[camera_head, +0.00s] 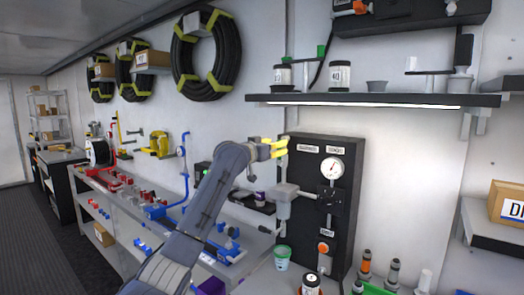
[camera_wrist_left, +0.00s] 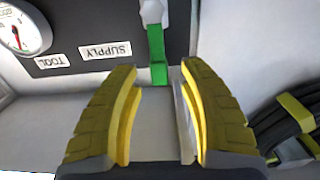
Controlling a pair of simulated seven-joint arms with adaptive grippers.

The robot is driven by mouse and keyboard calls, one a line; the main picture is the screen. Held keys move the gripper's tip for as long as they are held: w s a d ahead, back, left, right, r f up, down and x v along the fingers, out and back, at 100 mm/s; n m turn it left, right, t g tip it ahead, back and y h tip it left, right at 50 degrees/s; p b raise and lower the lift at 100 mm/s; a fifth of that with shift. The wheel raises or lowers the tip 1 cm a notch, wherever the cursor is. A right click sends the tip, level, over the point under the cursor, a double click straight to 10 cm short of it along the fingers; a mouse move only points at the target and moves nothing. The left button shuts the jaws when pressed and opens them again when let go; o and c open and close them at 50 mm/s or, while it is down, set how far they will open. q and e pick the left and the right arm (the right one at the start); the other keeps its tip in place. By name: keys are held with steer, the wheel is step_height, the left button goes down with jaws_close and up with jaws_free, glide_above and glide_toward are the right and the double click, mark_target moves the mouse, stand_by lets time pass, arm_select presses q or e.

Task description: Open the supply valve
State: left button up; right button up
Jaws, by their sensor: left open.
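The black panel (camera_head: 318,225) on the wall carries two white labels and a round gauge (camera_head: 333,168). In the left wrist view the panel (camera_wrist_left: 95,20) appears upside down, with the SUPPLY label (camera_wrist_left: 105,50) beside a green valve lever (camera_wrist_left: 157,50). The lever hangs from a pale fitting (camera_wrist_left: 153,12). My left gripper (camera_head: 283,148), with yellow fingers, is at the panel's upper left edge. In the wrist view its fingers (camera_wrist_left: 158,70) are open, one on each side of the lever's end. No contact is visible, and I cannot tell the depth between them. My right gripper is out of view.
A lit shelf (camera_head: 375,100) with jars juts out above the panel. A grey fitting with a hanging cylinder (camera_head: 283,203) stands out below the gripper. Cups and bottles stand on the bench below. Coiled black hoses (camera_head: 207,55) hang on the wall at the left.

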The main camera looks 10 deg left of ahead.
arm_select(q)
steer(key=v, duration=0.9)
steer(key=shift+s, duration=0.1)
